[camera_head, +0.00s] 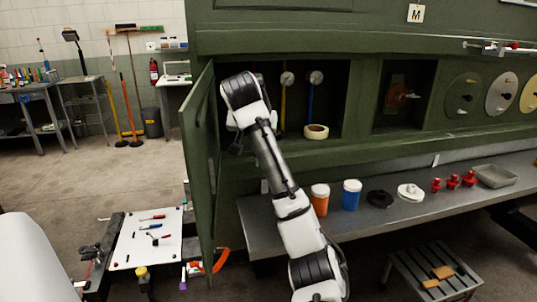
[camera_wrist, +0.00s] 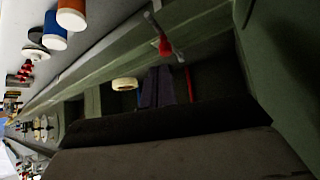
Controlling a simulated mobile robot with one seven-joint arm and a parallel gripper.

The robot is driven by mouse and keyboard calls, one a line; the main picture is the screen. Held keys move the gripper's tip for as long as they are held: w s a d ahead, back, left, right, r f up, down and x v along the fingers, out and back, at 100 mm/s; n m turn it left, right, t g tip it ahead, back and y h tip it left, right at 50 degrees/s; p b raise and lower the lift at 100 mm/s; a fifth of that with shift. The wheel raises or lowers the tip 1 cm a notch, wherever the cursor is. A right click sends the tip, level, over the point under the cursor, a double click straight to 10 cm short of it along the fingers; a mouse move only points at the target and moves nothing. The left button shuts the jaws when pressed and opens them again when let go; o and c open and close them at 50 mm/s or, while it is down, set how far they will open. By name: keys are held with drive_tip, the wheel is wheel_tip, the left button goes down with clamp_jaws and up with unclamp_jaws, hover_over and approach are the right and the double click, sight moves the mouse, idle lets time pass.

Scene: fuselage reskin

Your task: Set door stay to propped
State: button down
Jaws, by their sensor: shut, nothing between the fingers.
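The green hinged door (camera_head: 198,165) stands open, swung outward at the left of the lit bay in the green fuselage. A thin grey rod with a red grip (camera_wrist: 164,44), which looks like the door stay, shows at the top middle of the wrist view. I cannot tell how its ends are seated. My gripper (camera_head: 236,143) is at the bay opening, just right of the door and mostly hidden by my own wrist. It is shut and empty. Broad dark shapes fill the lower wrist view, and contact with the stay cannot be made out.
A tape roll (camera_head: 316,131) sits inside the bay. The grey shelf (camera_head: 278,236) below carries an orange jar (camera_head: 320,198), a blue jar (camera_head: 351,194) and several red parts. A step stool (camera_head: 433,270) stands at lower right. A white tool board (camera_head: 150,238) lies left of the door.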

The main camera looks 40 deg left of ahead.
drive_tip(key=shift+s+a+r, duration=0.35)
drive_tip(key=shift+s+r, duration=0.05)
drive_tip(key=shift+r, duration=0.3)
drive_tip(key=shift+s+a+r, duration=0.3)
drive_tip(key=shift+s+r, duration=0.1)
drive_tip(key=shift+r, duration=0.25)
